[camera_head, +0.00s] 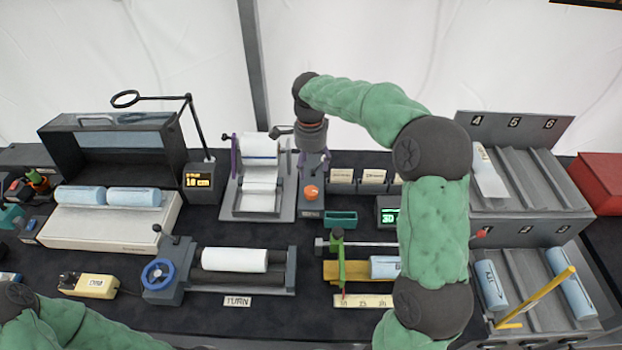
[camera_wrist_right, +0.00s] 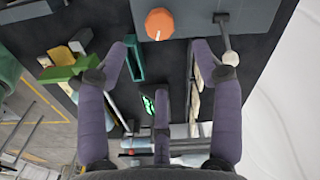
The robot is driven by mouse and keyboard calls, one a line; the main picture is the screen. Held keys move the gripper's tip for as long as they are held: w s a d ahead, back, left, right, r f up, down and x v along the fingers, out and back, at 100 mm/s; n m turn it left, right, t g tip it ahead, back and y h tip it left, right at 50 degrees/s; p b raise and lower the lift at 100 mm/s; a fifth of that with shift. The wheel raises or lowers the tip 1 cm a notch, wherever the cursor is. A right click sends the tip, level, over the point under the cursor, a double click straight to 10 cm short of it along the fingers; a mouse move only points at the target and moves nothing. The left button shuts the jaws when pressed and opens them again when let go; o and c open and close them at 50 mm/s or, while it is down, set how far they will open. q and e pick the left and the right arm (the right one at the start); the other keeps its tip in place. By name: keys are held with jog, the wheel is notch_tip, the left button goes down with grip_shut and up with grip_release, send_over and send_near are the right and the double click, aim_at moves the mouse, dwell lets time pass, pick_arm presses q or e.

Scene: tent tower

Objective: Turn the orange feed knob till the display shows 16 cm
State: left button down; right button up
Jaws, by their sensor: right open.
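The orange feed knob (camera_head: 311,192) sits on a grey block at the right side of the paper feeder (camera_head: 262,207). In the right wrist view the knob (camera_wrist_right: 160,24) lies beyond the fingertips, with a pale mark on its lower edge. My right gripper (camera_head: 314,163) is open and empty above the knob, apart from it. Its purple fingers also show in the right wrist view (camera_wrist_right: 165,48). The display (camera_head: 198,181) left of the feeder shows yellow digits and "cm"; it looks like 10 or 18, too small to be sure. My left arm shows at the bottom left; its gripper is out of view.
A lamp-like black arm (camera_head: 190,120) stands behind the display. A lever with a pale ball (camera_wrist_right: 230,58) is close to the right fingers. A green tray (camera_head: 341,220), small card boxes (camera_head: 372,177) and a green-digit display (camera_head: 390,215) lie right of the knob.

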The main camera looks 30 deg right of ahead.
aim_at(311, 190)
notch_tip(311, 190, down, 11)
jog(key=b, duration=0.2)
jog(key=shift+b, duration=0.35)
jog(key=c, duration=1.1)
